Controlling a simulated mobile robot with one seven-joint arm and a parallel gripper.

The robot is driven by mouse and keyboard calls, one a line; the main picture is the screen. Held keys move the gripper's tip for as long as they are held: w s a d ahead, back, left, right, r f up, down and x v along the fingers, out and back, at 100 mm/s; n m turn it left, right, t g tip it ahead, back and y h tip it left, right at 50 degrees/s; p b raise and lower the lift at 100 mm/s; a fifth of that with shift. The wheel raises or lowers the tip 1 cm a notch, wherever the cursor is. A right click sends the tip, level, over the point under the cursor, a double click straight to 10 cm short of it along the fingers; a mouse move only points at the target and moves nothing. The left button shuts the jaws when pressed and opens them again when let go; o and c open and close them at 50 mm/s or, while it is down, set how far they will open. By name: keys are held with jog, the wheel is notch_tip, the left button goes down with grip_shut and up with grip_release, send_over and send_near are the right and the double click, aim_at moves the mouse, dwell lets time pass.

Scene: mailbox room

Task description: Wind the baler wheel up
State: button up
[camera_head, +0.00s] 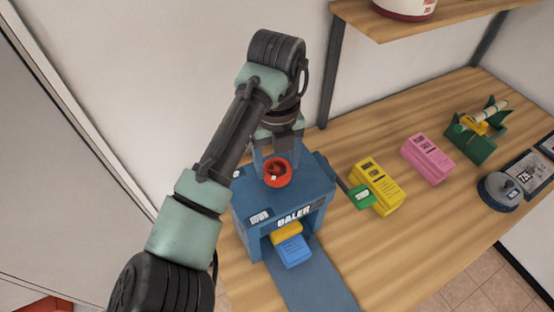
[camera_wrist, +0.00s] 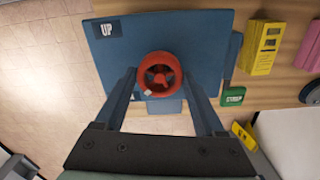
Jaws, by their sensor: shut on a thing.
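The blue baler (camera_head: 300,192) stands on the wooden bench with its lettered front opening facing me. Its red wheel (camera_head: 277,173) is on top, and it also shows in the wrist view (camera_wrist: 160,87) as a spoked ring with a small pale mark on its lower left rim. My gripper (camera_wrist: 159,74) is above the baler, with one finger on each side of the wheel, shut on its rim. A dark plate reading "UP" (camera_wrist: 109,28) is on a corner of the baler top. A yellow block (camera_head: 287,233) and a blue block (camera_head: 293,251) sit in the opening.
A yellow bundle (camera_head: 378,190) with a green lettered piece (camera_head: 362,197) lies right of the baler. Beyond are a pink bundle (camera_head: 428,158), a green stand (camera_head: 472,142) and a grey round object (camera_head: 498,192). A shelf (camera_head: 425,20) hangs above.

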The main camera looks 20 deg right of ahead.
jog(key=shift+c, duration=1.3)
